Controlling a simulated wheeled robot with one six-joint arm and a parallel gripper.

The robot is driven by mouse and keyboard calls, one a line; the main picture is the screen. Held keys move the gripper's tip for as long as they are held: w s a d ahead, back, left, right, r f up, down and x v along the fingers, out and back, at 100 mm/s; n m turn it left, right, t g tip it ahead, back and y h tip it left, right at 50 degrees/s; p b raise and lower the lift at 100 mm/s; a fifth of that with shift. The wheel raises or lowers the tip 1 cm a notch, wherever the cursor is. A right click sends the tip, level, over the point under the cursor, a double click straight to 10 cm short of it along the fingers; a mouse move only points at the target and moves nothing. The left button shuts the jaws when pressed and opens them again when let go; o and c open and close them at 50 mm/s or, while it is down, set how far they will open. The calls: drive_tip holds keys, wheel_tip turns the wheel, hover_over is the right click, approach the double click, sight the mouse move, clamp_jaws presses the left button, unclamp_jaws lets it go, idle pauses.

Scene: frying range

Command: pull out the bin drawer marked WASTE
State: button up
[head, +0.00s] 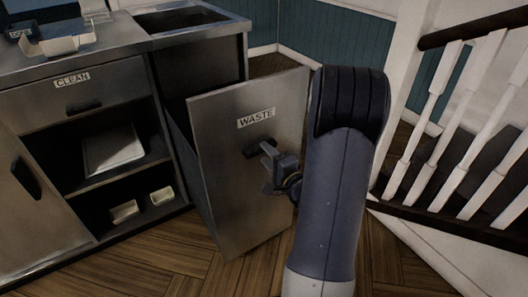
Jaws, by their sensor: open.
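The bin drawer marked WASTE (228,190) has a tall grey metal front and stands pulled out from the counter, its left side wall showing behind the front. Its dark handle (254,148) is just below the WASTE label. My gripper (268,160) is open at the handle, near its right part. I cannot tell whether the fingers touch the handle or stand around it. My arm hides the right edge of the drawer front and part of the gripper.
Left of the bin, the metal counter has a drawer marked CLEAN (72,92) and open shelves with a pale tray (112,149) and small containers. A white railing (455,120) stands at the right. Wooden floor (160,262) is clear in front of the counter.

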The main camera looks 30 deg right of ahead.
drive_tip(key=s, duration=0.8)
drive_tip(key=shift+s+d+p, duration=0.15)
drive_tip(key=shift+s+p, duration=0.1)
drive_tip(key=shift+p, duration=0.2)
drive_tip(key=shift+w, duration=0.15)
drive_tip(key=w, duration=0.5)
drive_tip(key=w+b, duration=0.1)
drive_tip(key=w, duration=0.4)
drive_tip(key=shift+w+a, duration=0.2)
drive_tip(key=shift+w, duration=0.2)
drive_tip(key=shift+r, duration=0.1)
